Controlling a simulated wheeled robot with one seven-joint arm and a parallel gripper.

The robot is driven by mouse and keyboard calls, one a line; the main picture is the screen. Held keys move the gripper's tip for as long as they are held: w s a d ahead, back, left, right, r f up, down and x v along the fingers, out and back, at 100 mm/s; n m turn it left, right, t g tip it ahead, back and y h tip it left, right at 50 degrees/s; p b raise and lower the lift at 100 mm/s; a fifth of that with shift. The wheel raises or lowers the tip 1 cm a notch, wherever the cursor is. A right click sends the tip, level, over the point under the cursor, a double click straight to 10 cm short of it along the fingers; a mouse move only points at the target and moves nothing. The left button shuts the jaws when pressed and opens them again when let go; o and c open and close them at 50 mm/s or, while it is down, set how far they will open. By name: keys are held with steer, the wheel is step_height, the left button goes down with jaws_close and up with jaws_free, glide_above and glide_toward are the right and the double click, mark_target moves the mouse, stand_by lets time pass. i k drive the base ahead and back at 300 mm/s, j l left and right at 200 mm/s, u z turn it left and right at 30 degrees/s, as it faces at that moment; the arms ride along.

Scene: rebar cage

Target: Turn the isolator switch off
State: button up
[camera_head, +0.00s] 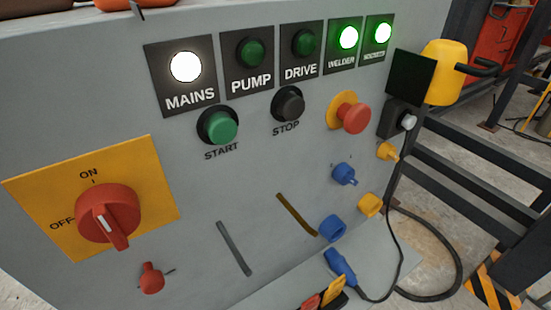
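The isolator switch (108,218) is a red rotary knob on a yellow plate (155,180) at the left of a grey control panel. The plate is marked ON above the knob and OFF to its left. The knob's raised grip, with a white mark on it, stands roughly upright, slightly tilted, in line with ON rather than OFF. The MAINS lamp (185,67) is lit white. The WELDER lamp (348,37) and the lamp to its right are lit green; PUMP and DRIVE are dark. My gripper is not in view.
A smaller red knob (151,278) sits below the plate. A green START button (222,127), black STOP button (291,104) and red mushroom button (354,118) project from the panel. Blue and yellow sockets and a cable (402,240) are at right.

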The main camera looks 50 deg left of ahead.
mark_target(108, 212)
steer(key=k+j+u, duration=0.1)
steer(key=u, duration=1)
